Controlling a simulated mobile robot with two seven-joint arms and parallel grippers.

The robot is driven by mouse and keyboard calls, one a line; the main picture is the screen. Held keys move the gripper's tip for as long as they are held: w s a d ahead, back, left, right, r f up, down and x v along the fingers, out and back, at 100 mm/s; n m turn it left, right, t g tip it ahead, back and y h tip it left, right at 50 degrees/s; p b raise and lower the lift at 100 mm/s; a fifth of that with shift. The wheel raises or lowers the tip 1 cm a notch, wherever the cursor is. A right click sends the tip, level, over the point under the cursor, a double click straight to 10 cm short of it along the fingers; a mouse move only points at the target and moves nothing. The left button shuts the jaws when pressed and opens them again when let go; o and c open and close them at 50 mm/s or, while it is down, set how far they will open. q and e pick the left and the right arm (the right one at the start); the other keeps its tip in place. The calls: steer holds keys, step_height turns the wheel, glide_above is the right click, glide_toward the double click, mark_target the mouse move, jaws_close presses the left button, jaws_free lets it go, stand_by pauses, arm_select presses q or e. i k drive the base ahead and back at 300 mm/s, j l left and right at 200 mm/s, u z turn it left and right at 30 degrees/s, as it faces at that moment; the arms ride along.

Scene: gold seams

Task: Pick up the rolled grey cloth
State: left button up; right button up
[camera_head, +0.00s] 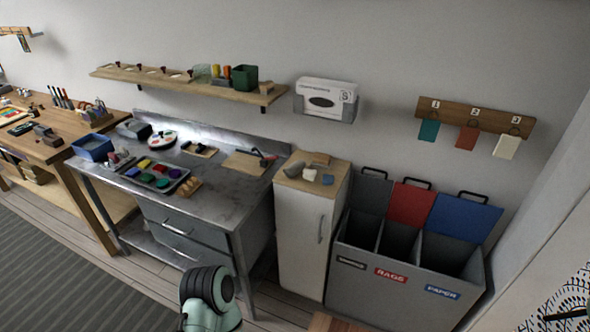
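On the wooden top of a narrow white cabinet (301,228) lie a few small items. One is a light grey, rounded piece (309,174) that looks like the rolled grey cloth, though it is too small to be sure. A small blue-grey piece (328,179) lies just right of it, and a tan piece (294,168) lies to its left. Part of my own arm shows at the bottom middle, well below and left of the cabinet top. Neither of my grippers is in view.
A three-part bin (374,294) with open grey, red and blue lids stands right of the cabinet. A metal workbench (225,196) with a paint tray (152,183) stands to its left. A wall shelf (190,84) and a tissue box (326,97) are above. Floor in front is partly clear.

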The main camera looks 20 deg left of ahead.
mark_target(295, 168)
steer(key=u, duration=0.4)
steer(key=i+u, duration=0.15)
steer(key=u, duration=0.25)
steer(key=i+u, duration=0.15)
steer(key=u, duration=0.3)
steer(key=i+u, duration=0.15)
steer(key=u, duration=0.25)
